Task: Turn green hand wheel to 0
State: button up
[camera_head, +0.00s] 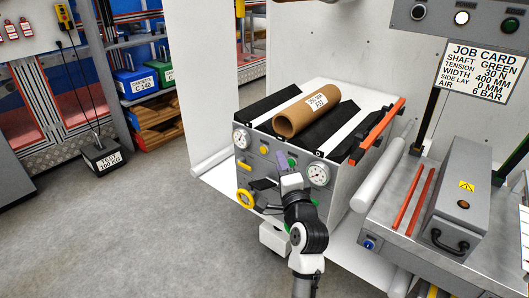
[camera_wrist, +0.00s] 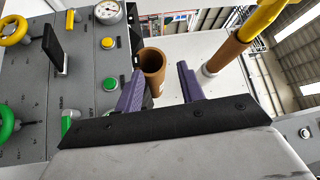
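The green hand wheel (camera_wrist: 8,122) shows at the left edge of the wrist view, partly cut off, on the grey machine panel (camera_wrist: 28,85). In the head view my arm stands before that panel, and I cannot clearly make out the green wheel there. My gripper (camera_wrist: 161,70) has two purple fingers spread apart with nothing between them. It is away from the green wheel, to its right in the wrist view. In the head view my gripper (camera_head: 287,160) is in front of the panel, near its upper edge. The wheel's setting cannot be read.
A yellow hand wheel (camera_head: 245,198) and dials (camera_head: 318,174) are on the same panel. A cardboard roll (camera_head: 306,110) lies on top. Grey floor (camera_head: 130,220) at left is clear.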

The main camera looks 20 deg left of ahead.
jog(key=s+a+r+n+t+y, duration=0.1)
jog(key=s+a+r+n, duration=0.1)
jog(key=a+r+n, duration=0.1)
notch_tip(320, 180, up, 3)
jog(key=shift+s+a+f+y, duration=0.2)
jog(key=shift+s+a+y, duration=0.1)
jog(key=shift+s+a, duration=0.15)
